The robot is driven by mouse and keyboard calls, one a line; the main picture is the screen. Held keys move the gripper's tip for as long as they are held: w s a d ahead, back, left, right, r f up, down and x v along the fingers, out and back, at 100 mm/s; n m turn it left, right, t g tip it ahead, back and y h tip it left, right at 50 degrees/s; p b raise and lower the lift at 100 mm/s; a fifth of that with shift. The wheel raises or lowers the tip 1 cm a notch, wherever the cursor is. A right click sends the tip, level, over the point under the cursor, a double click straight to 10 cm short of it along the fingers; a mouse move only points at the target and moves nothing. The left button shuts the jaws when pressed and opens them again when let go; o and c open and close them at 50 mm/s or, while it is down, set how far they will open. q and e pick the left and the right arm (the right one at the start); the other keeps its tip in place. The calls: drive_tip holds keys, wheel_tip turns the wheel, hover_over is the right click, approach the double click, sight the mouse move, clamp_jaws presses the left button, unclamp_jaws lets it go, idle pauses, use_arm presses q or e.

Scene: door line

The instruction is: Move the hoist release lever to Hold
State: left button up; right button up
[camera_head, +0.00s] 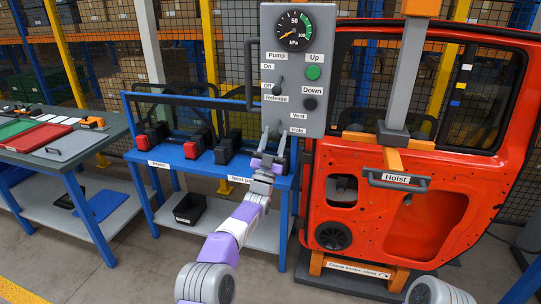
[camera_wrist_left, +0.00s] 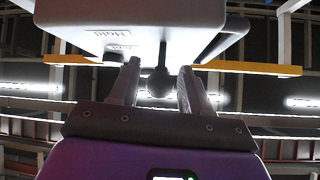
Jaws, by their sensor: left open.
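The grey control panel (camera_head: 268,50) hangs in the upper middle of the head view, with Vent and Hold labels near its lower edge. My left gripper (camera_head: 273,142) is just below and in front of that edge, beside the Hold label, and is open. In the left wrist view a dark ball knob on a short stem, the release lever (camera_wrist_left: 159,83), shows between the two spread fingers (camera_wrist_left: 157,88), with gaps at its sides. In the head view the lever is largely hidden by my gripper. I cannot tell which label it points to. My right gripper is out of view.
A red door (camera_head: 375,225) with a hoist handle (camera_head: 396,182) stands right of the panel. A blue table (camera_head: 215,168) with red and black parts is behind my left arm. A workbench (camera_head: 115,122) with trays is at the left.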

use_arm(q)
drive_tip(key=shift+s+a+f, duration=0.1)
drive_tip(key=shift+s+f, duration=0.25)
drive_tip(key=shift+f, duration=0.05)
drive_tip(key=shift+v, duration=2.45)
drive_tip(key=s+a+f+n+g+y+p, duration=0.1)
drive_tip(key=f+n+g+y, duration=0.15)
drive_tip(key=f, duration=0.65)
drive_tip(key=s+a+f+n+g+y+p, duration=0.15)
drive_tip(key=f+g, duration=0.25)
drive_tip(key=f, duration=0.6)
drive_tip(key=a+f+n+g+y, duration=0.2)
drive_tip(key=f+g, duration=0.1)
drive_tip(key=f, duration=0.6)
drive_tip(key=s+f+g, duration=0.4)
drive_tip(key=s+f, duration=0.3)
drive_tip(key=f, duration=0.2)
drive_tip(key=s+f+n+g+p, duration=0.1)
drive_tip(key=s+f+g, duration=0.3)
drive_tip(key=s, duration=0.5)
drive_tip(key=s+f+n+g+p, duration=0.1)
drive_tip(key=s+f+g, duration=0.2)
drive_tip(key=s+f, duration=0.35)
drive_tip(key=s+n+g+h+p, duration=0.1)
drive_tip(key=s+g, duration=0.4)
drive_tip(key=s, duration=1.5)
drive_tip(key=shift+d+r+n, duration=0.15)
drive_tip(key=shift+d+n, duration=0.2)
drive_tip(key=shift+n, duration=0.05)
